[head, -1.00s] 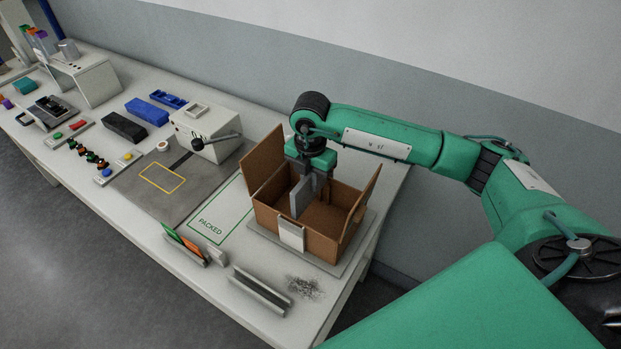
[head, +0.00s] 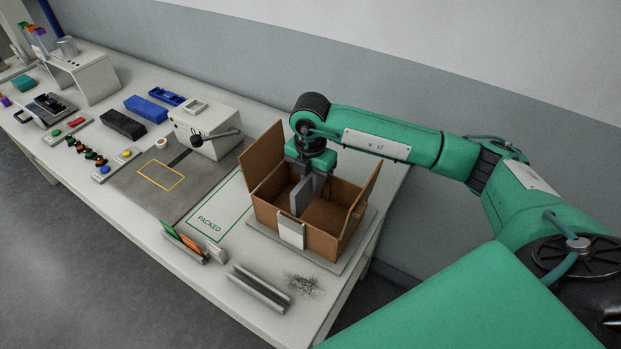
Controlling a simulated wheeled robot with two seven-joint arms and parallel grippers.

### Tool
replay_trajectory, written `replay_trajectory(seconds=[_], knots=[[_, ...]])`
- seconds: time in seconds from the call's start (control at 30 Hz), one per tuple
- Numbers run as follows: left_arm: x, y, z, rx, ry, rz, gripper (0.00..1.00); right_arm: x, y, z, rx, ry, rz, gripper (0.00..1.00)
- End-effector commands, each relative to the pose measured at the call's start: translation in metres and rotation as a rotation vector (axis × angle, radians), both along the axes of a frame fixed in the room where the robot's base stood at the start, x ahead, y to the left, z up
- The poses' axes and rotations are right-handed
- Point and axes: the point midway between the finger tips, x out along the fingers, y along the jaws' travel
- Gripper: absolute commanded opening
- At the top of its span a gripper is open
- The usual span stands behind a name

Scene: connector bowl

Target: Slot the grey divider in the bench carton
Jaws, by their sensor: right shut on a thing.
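The brown bench carton (head: 325,242) stands open on a grey plate at the right end of the bench, its flaps raised at left and right. The grey divider (head: 302,196) is upright inside the carton, toward its left part. My right gripper (head: 308,176) points down into the carton from above and is shut on the divider's upper part. The divider's lower edge is hard to make out, so I cannot tell whether it sits in a slot. My left gripper is not in view.
A white card (head: 291,231) is on the carton's front wall. A grey rail (head: 259,289) and a holder with green and orange cards (head: 184,243) lie in front. The green PACKED outline (head: 212,222) is empty. A white press-like machine (head: 203,132) stands to the left.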

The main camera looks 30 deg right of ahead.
Motion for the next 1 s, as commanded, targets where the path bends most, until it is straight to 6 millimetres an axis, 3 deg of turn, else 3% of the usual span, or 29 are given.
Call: replay_trajectory(seconds=[1.0], knots=[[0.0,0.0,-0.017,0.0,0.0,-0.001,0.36,0.0,0.0,-0.021,0.0,0.0,0.0,0.0]])
